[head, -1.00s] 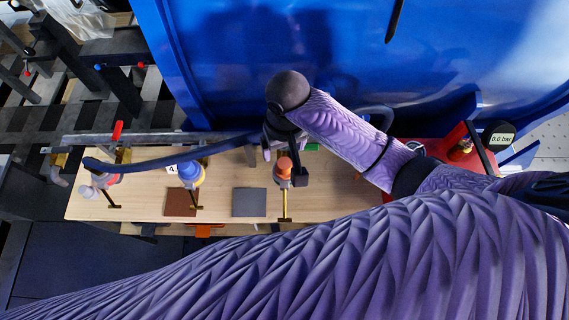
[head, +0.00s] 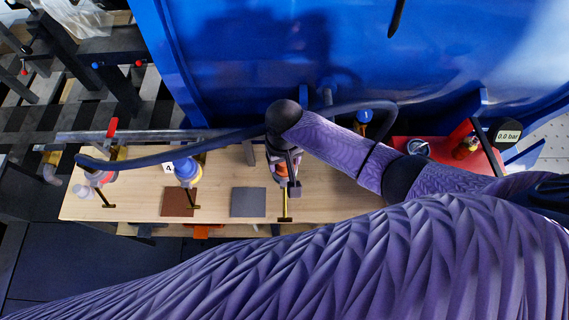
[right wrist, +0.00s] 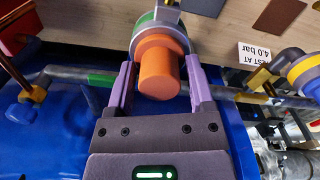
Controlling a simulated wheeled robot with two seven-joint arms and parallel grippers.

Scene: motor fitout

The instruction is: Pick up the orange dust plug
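The orange dust plug (right wrist: 157,78) is a short cylinder seated on the end of a fitting with a green ring (right wrist: 145,20). My right gripper (right wrist: 160,66) is open, with one purple finger on each side of the plug. Narrow gaps show between the plug and both fingers. In the head view my right gripper (head: 283,172) is over the fitting at the wooden board and hides most of the plug. My left gripper is not in view.
A wooden board (head: 330,195) carries brown (head: 178,202) and grey (head: 248,202) patches. A blue-collared fitting (head: 187,170) stands left of my right gripper. A dark hose (head: 220,141) arches above the board, below a large blue panel (head: 450,45).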

